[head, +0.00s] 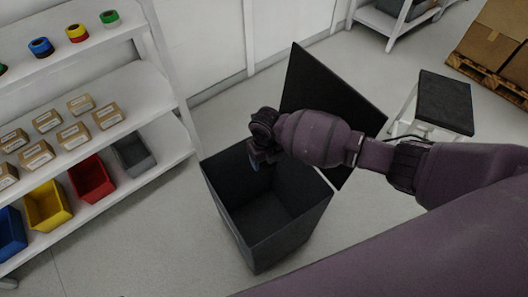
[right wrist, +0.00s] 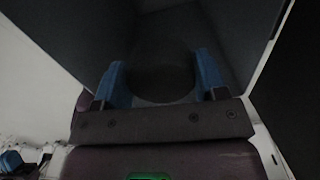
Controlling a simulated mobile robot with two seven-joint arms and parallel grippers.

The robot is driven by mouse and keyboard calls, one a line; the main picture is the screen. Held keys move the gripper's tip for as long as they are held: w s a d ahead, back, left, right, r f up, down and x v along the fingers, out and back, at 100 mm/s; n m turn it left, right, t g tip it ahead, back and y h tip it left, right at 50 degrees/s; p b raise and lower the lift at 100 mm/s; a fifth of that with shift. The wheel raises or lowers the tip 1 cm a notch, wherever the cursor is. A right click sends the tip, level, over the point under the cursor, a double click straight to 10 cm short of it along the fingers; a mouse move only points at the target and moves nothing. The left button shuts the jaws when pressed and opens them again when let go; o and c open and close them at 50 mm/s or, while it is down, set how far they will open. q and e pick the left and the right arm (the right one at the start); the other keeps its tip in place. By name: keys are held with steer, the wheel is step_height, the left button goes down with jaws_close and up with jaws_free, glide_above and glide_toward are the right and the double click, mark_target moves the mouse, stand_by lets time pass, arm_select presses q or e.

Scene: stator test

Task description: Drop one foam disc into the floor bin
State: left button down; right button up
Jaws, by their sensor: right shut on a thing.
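The floor bin (head: 290,238) is a dark, open-topped box on the floor in the middle of the head view, with its dark lid (head: 318,82) standing open behind it. My right gripper (head: 257,160) points down over the bin's opening, near its back left part. In the right wrist view its two blue fingers (right wrist: 165,82) are shut on a dark round foam disc (right wrist: 163,72), with the dark bin interior beyond. The disc is hard to make out against the bin, and in the head view I cannot make it out. My left gripper is not in view.
A white shelf unit (head: 150,92) at the left holds tape rolls, small cardboard boxes and coloured bins. A small stand with a black top (head: 445,100) is at the right. Cardboard boxes sit on a pallet (head: 490,80) at the far right. Floor before the bin is clear.

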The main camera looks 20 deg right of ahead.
steer(key=shift+f, duration=0.3)
steer(key=shift+r, duration=0.1)
steer(key=o, duration=1)
steer(key=shift+c, duration=0.2)
step_height(320, 180, up, 6)
steer(key=shift+w+r+p, duration=0.1)
steer(key=shift+r+p, duration=0.1)
steer(key=shift+p, duration=0.65)
step_height(320, 180, up, 3)
steer(key=shift+r+p, duration=0.2)
steer(key=shift+p, duration=0.15)
steer(key=shift+r, duration=0.5)
